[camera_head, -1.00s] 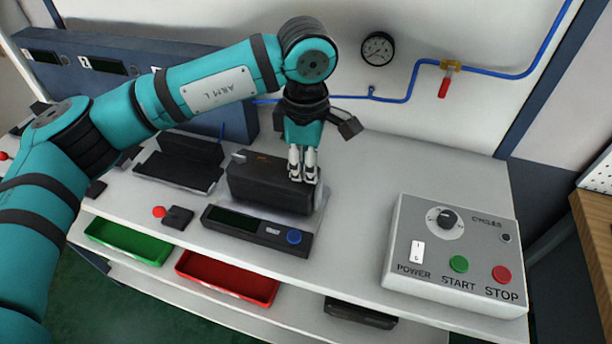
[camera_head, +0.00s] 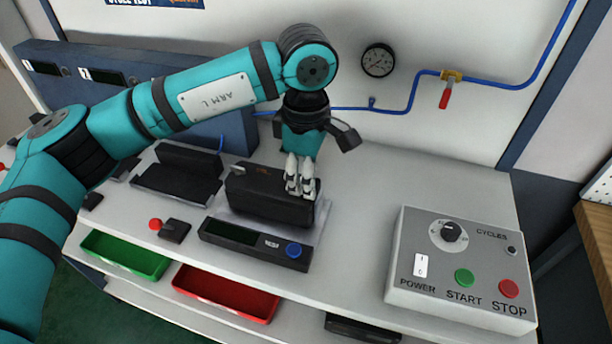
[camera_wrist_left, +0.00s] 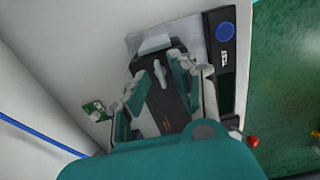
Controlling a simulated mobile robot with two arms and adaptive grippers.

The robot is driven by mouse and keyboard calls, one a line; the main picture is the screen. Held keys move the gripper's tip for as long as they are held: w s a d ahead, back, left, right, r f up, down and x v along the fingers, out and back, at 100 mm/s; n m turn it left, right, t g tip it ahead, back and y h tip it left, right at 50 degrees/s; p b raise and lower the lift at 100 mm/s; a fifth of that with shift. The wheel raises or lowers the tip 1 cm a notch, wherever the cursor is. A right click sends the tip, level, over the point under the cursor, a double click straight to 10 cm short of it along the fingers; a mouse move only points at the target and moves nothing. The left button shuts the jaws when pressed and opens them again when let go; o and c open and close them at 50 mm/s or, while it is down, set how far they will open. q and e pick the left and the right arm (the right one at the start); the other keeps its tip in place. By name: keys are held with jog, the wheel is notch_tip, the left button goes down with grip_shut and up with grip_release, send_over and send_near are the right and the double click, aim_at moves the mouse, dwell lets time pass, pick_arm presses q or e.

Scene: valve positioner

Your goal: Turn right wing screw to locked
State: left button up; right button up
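The positioner is a black box (camera_head: 255,192) on a pale plate on the bench; its dark top also shows in the wrist view (camera_wrist_left: 171,112). The right wing screw (camera_wrist_left: 160,74) is a small grey wing on its top, seen between my left fingers in the wrist view. In the head view those fingers hide it. My left gripper (camera_head: 300,191) points down over the right end of the box. In the wrist view its fingers (camera_wrist_left: 162,72) stand apart on both sides of the screw, with gaps visible. A second grey wing screw (camera_head: 238,169) sits at the box's left end. My right gripper is out of view.
A display unit with a blue button (camera_head: 293,250) lies in front of the box. A grey control box (camera_head: 458,265) stands at the right. A black open holder (camera_head: 175,185) is at the left. Green (camera_head: 125,254) and red (camera_head: 225,292) trays sit below. Bench between box and control box is clear.

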pick_arm(q)
notch_tip(320, 180, up, 12)
dwell(0.7)
